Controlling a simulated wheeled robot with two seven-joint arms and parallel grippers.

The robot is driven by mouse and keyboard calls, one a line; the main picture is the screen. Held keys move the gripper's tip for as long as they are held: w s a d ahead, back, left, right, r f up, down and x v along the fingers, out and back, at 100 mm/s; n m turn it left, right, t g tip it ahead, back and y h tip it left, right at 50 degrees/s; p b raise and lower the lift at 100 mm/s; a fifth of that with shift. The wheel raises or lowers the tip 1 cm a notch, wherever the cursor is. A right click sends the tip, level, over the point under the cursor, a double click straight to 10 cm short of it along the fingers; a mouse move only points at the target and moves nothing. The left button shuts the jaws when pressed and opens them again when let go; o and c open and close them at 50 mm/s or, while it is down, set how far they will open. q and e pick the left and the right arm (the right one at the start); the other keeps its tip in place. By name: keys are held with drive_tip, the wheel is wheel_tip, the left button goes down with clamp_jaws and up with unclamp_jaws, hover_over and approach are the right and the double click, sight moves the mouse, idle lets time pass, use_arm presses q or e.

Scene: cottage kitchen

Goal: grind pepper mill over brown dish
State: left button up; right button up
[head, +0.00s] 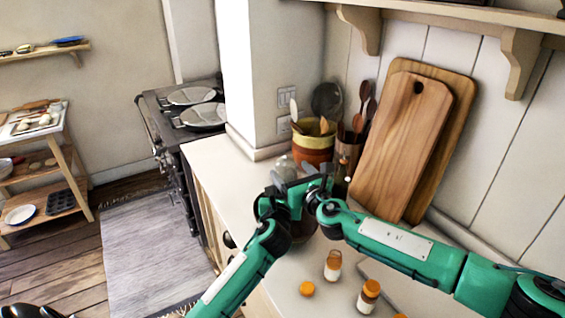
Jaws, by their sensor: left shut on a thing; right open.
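My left gripper (287,190) and my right gripper (313,184) are close together over the counter, in front of the utensil pots. The left one is shut on a dark thing, probably the pepper mill (296,207), which the grippers and arms mostly hide. The right one is open beside it; I cannot tell whether it touches the mill. A dark brown rounded thing, probably the brown dish (303,232), shows in part between the two arms, below the grippers. Its rim and contents are hidden.
Jars with orange lids (333,266) (370,296) and a loose orange lid (307,289) are on the near counter. Cutting boards (403,140) lean on the wall. A yellow and brown utensil pot (312,147) and a dark bottle (342,180) stand behind the grippers. Counter at left is clear.

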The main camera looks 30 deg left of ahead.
sight(283, 161)
drive_tip(key=shift+x, duration=2.9)
drive_tip(key=c, duration=1)
drive_tip(key=shift+r, duration=0.1)
drive_tip(key=shift+m+t+h, duration=0.4)
drive_tip(key=shift+t, duration=0.1)
drive_tip(key=shift+w+d+m+t+h, duration=0.15)
drive_tip(key=shift+w+m+t+h, duration=0.05)
drive_tip(key=shift+m+t+h, duration=1)
drive_tip(key=o, duration=1)
